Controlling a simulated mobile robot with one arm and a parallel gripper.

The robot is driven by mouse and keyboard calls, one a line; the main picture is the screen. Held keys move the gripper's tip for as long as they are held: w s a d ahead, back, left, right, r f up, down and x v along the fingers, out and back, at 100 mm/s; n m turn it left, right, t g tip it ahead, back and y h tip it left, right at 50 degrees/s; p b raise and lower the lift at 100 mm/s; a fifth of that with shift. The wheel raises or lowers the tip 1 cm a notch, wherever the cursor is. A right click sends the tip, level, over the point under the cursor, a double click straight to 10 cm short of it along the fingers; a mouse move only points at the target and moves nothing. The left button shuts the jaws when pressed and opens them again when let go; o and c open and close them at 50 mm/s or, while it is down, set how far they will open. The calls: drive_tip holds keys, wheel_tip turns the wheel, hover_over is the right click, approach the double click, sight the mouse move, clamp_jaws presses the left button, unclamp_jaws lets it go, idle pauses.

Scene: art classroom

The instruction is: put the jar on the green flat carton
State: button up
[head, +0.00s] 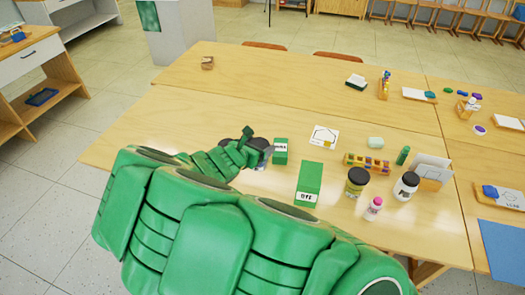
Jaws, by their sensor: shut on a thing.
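A yellowish jar with a black lid (357,182) and a white jar with a dark lid (406,186) stand farther right.
A pink-and-white bottle (374,208), a rack of coloured pieces (367,163), a green tube (403,155) and a white card (324,137) are on the wooden table (180,130). The table's left part is mostly clear. A wooden shelf unit (35,80) stands at the left.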

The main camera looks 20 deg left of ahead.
drive_tip(key=d+r, duration=0.8)
drive_tip(key=d, duration=0.1)
drive_tip(key=shift+w+a+f, duration=0.85)
drive_tip(key=shift+w+f, duration=1.3)
drive_tip(key=shift+w+a+f, duration=0.85)
drive_tip(key=shift+w+f, duration=1.35)
drive_tip(key=shift+w+a+f, duration=0.85)
drive_tip(key=shift+w+f, duration=1.3)
drive_tip(key=o, duration=1.5)
drive_tip(key=shift+f, duration=0.15)
drive_tip(key=shift+o, duration=0.2)
